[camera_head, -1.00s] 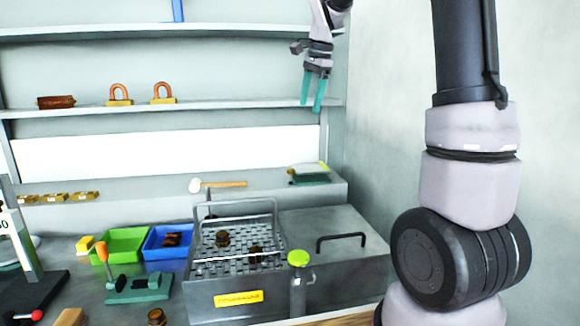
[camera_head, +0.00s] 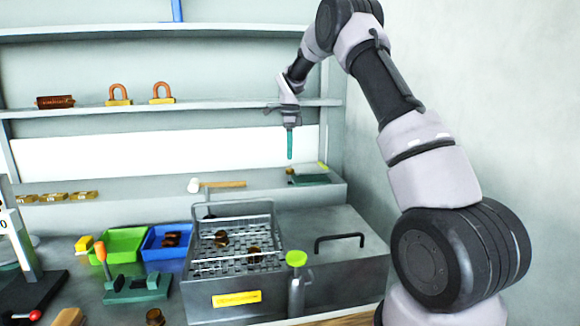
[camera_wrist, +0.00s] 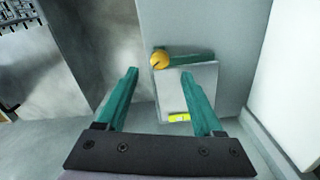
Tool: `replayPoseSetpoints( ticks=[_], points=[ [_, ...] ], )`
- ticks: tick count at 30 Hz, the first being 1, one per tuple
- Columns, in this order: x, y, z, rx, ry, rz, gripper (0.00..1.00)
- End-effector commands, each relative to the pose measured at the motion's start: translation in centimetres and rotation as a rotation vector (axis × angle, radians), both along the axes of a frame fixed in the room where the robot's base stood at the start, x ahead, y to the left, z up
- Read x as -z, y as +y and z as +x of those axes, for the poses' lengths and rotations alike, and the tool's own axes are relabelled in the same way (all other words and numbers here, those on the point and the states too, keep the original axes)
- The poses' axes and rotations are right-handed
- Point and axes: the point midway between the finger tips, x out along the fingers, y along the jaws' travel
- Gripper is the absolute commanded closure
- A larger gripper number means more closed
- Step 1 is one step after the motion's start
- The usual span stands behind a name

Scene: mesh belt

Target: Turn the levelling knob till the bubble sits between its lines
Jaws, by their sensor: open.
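The levelling device sits on the back ledge at the right. In the wrist view it is a pale grey plate (camera_wrist: 205,78) over a green base (camera_wrist: 190,55). An orange-yellow knob (camera_wrist: 159,60) is at its far left corner, and a yellow level vial (camera_wrist: 179,117) lies at its near edge. The bubble and its lines are too small to read. In the head view the green base (camera_head: 310,180) shows under the plate. My gripper (camera_head: 290,156) is above it, open and empty. In the wrist view its green fingers (camera_wrist: 160,74) are apart, with the knob beyond their tips.
A mallet (camera_head: 222,184) lies on the same ledge to the left. A metal tank with a mesh basket (camera_head: 235,210) and a lidded section with a black handle (camera_head: 340,237) stand in front. A shelf (camera_head: 220,106) runs above, and a wall is close at the right.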

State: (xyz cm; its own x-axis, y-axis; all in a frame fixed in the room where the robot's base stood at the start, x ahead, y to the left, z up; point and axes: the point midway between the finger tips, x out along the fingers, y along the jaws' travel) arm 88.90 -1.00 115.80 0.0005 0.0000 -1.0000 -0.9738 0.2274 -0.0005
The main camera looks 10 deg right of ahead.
Motion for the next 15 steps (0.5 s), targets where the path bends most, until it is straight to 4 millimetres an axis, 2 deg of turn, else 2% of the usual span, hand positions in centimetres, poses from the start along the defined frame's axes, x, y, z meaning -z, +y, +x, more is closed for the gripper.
replayPoseSetpoints(
  ticks=[1,6,10,15],
  points=[
    [1.2,0.0,-0.1,0.0,0.004,0.0,0.31],
    [3.9,0.0,-0.1,-0.001,0.003,0.0,0.31],
    [5.3,-0.1,0.0,0.0,0.002,-0.001,0.31],
    [5.9,0.0,0.0,-0.001,-0.001,0.0,0.31]
  ],
)
